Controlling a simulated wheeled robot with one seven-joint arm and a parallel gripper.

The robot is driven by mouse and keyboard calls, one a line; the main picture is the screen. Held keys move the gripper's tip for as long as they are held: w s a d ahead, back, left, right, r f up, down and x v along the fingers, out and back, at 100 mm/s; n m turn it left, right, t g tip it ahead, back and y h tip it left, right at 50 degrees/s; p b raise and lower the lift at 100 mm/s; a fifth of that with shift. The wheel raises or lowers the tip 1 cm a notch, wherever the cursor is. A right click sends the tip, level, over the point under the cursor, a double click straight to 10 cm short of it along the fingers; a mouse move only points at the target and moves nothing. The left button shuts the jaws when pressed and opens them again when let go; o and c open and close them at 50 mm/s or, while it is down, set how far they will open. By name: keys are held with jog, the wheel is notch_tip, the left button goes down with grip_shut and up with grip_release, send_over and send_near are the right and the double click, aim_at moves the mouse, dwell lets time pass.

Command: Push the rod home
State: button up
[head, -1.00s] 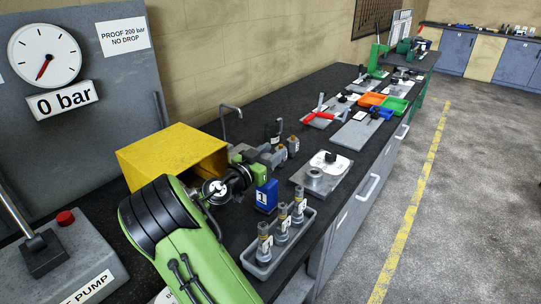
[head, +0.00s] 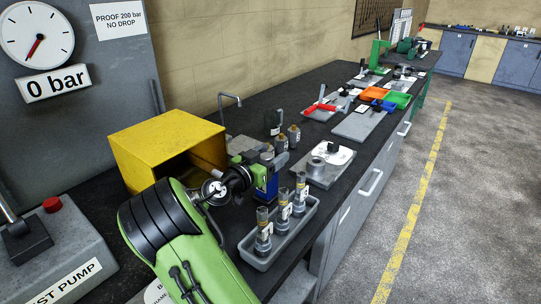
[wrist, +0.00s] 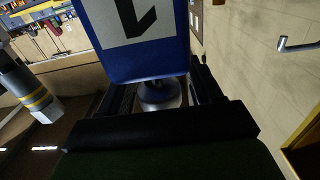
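My gripper (head: 260,168) is near the bench's middle, in front of the yellow box's open side. In the wrist view its dark fingers stand either side of a round silver piece (wrist: 160,95); whether they touch it is unclear. A blue block (wrist: 140,50) with a white label and black mark fills the top centre of that view. In the head view the blue block (head: 268,187) is right at the gripper, just behind the grey tray. I cannot make out a rod for certain; the gripper and block hide much of that spot.
A grey tray (head: 252,253) holds several upright banded cylinders. The yellow box (head: 150,150) stands left of the gripper. Small bottles (head: 281,143) and a flat plate with a round fitting (head: 317,170) lie beyond. The test pump (head: 75,260) and the gauge (head: 38,35) reading 0 bar are at left.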

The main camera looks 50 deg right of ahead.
jog(key=s+a, duration=0.1)
jog(key=a, duration=1.4)
jog(key=shift+s+a+p, duration=0.2)
jog(key=shift+a+p, duration=0.15)
